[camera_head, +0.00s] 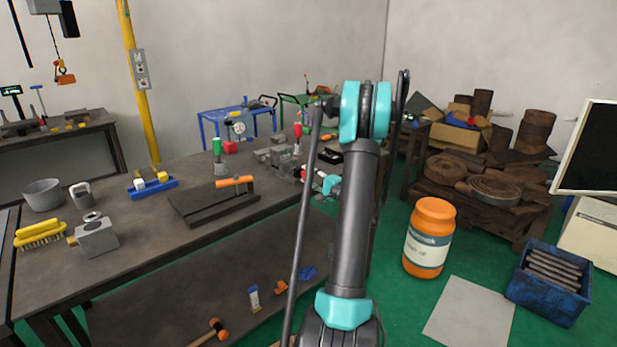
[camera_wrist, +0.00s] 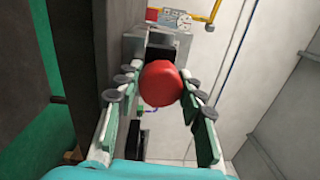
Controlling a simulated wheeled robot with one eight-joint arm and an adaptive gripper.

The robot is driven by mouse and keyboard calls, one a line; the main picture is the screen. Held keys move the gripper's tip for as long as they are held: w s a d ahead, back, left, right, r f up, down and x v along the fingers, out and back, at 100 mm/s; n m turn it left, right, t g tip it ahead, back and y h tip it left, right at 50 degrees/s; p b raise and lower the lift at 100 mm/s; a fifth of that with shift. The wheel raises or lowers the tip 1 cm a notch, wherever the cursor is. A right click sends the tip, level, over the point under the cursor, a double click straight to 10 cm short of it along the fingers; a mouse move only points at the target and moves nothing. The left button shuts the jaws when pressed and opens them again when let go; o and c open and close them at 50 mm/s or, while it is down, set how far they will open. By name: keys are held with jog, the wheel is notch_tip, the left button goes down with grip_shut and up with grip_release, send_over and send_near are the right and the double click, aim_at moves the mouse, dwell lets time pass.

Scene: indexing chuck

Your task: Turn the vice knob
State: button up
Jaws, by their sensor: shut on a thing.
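The red round vice knob (camera_wrist: 161,84) fills the middle of the wrist view, between the two fingers of my gripper (camera_wrist: 159,88). The fingers are closed around its sides. Behind the knob is the grey metal body of the vice (camera_wrist: 180,46), with a dark recess. In the head view my gripper (camera_head: 318,178) is at the right edge of the workbench, partly behind my arm. The knob cannot be made out clearly there.
The dark workbench (camera_head: 150,245) carries a flat dark block with an orange-handled tool (camera_head: 234,181), a green-topped tool (camera_head: 218,152), a blue tray (camera_head: 152,188) and a grey block (camera_head: 96,238). An orange drum (camera_head: 429,238) and a blue crate (camera_head: 547,283) stand on the floor at right.

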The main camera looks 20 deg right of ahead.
jog(key=n, duration=0.4)
jog(key=shift+n, duration=0.4)
jog(key=n, duration=0.3)
jog(key=shift+n, duration=0.4)
jog(key=n, duration=0.4)
jog(key=shift+g, duration=0.3)
jog(key=n, duration=0.4)
jog(key=shift+n, duration=0.4)
jog(key=n, duration=0.3)
jog(key=shift+n, duration=0.3)
jog(key=n, duration=0.4)
jog(key=shift+h, duration=0.3)
jog(key=n, duration=0.4)
jog(key=shift+n+h, duration=0.3)
jog(key=shift+n, duration=1.6)
